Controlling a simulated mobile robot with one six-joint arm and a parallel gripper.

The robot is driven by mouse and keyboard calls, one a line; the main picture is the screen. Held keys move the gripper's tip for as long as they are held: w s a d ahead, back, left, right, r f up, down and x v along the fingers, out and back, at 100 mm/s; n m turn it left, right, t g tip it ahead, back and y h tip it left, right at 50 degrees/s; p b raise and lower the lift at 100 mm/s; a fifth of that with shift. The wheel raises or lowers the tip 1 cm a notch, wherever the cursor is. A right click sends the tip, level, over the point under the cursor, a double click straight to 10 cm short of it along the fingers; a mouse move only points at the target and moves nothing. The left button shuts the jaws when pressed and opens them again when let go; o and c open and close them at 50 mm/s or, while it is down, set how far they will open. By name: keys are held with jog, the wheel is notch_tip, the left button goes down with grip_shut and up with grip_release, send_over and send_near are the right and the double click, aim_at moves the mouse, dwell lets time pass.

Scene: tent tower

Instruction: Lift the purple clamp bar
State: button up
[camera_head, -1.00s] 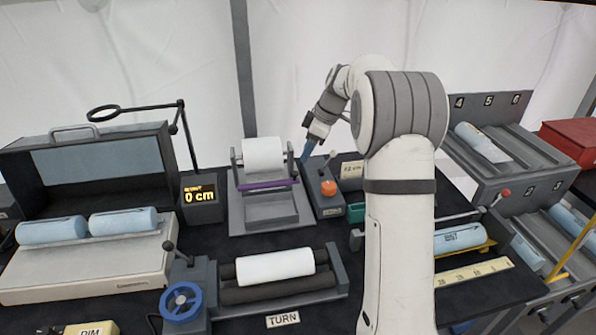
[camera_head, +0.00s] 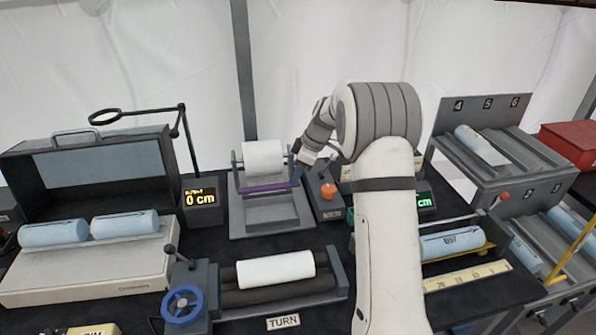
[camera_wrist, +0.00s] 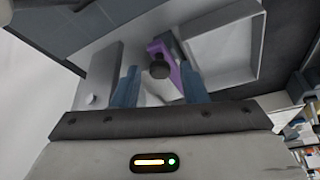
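The purple clamp bar (camera_head: 266,187) lies across the front of a grey stand, below a white roll (camera_head: 263,158). In the wrist view the bar (camera_wrist: 176,72) runs away from a dark round knob at its near end. My gripper (camera_head: 297,173) is at the bar's right end in the head view. In the wrist view my gripper (camera_wrist: 160,82) has its two blue fingers apart, with the knob and bar end between them. I see no clear contact. The arm hides part of the area right of the stand.
A control box with an orange button (camera_head: 328,191) and a lever stands just right of the stand. A display reading 0 cm (camera_head: 201,197) stands left of it. A roller unit with a blue handwheel (camera_head: 181,303) is in front. A slotted rack (camera_head: 500,150) is at right.

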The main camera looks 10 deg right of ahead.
grip_shut()
dwell(0.4)
